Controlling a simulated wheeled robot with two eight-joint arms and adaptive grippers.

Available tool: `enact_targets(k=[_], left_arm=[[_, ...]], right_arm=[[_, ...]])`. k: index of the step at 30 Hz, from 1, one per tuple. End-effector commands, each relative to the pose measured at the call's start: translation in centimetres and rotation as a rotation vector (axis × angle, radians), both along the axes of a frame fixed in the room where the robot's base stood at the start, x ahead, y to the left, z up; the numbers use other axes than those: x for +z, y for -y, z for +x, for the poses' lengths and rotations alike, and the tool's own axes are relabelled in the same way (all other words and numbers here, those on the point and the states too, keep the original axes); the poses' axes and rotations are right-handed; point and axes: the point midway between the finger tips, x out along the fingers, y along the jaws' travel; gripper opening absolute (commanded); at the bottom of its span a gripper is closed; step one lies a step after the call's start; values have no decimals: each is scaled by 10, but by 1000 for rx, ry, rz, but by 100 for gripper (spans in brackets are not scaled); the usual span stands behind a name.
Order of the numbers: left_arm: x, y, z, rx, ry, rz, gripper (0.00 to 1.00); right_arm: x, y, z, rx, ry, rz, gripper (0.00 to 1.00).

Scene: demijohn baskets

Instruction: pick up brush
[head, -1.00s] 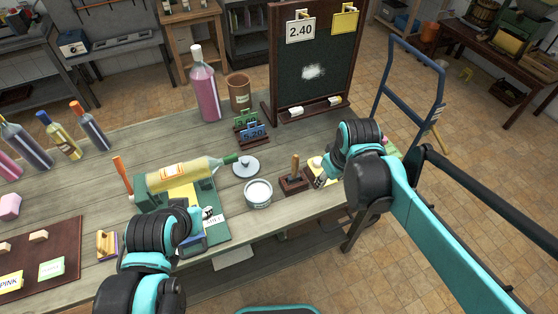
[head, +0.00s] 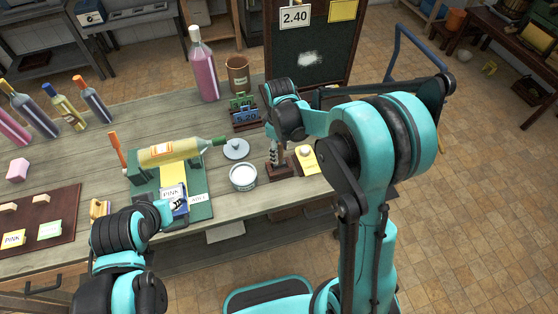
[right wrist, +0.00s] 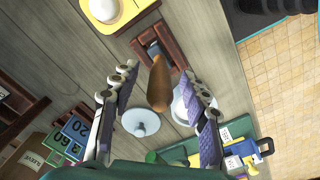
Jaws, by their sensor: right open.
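The brush (right wrist: 159,85) stands with its brown wooden handle up in a dark wood holder (right wrist: 165,40) near the table's front edge. My right gripper (right wrist: 160,90) is open above the holder, with one finger on each side of the handle; I see no clear contact. In the head view the right gripper (head: 275,155) hides most of the brush, and the dark holder (head: 280,172) shows below it. My left gripper (head: 177,203) is by the PINK label at the green stand, its jaws too small to read.
A white pot (head: 243,177) and a grey lid (head: 236,149) are left of the holder. A yellow pad (head: 306,160) with a white knob is close on its right. A yellow bottle (head: 180,151) lies on the green stand (head: 200,212). Price signs (head: 245,115) stand behind.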

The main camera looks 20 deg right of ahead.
Motion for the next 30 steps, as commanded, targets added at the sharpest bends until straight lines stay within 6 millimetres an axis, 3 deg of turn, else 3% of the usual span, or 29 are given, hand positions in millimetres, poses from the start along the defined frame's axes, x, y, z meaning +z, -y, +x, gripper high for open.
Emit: enact_targets(k=[4, 12, 17, 18, 30], left_arm=[[-5, 0, 0, 0, 0, 0, 33], [-5, 0, 0, 0, 0, 0, 33], [-5, 0, 0, 0, 0, 0, 33], [-5, 0, 0, 0, 0, 0, 33], [-3, 0, 0, 0, 0, 0, 33]], right_arm=[[-18, 0, 0, 0, 0, 0, 45], [-20, 0, 0, -1, 0, 0, 45], [-20, 0, 0, -1, 1, 1, 3], [-20, 0, 0, -1, 1, 1, 0], [-16, 0, 0, -1, 1, 1, 0]])
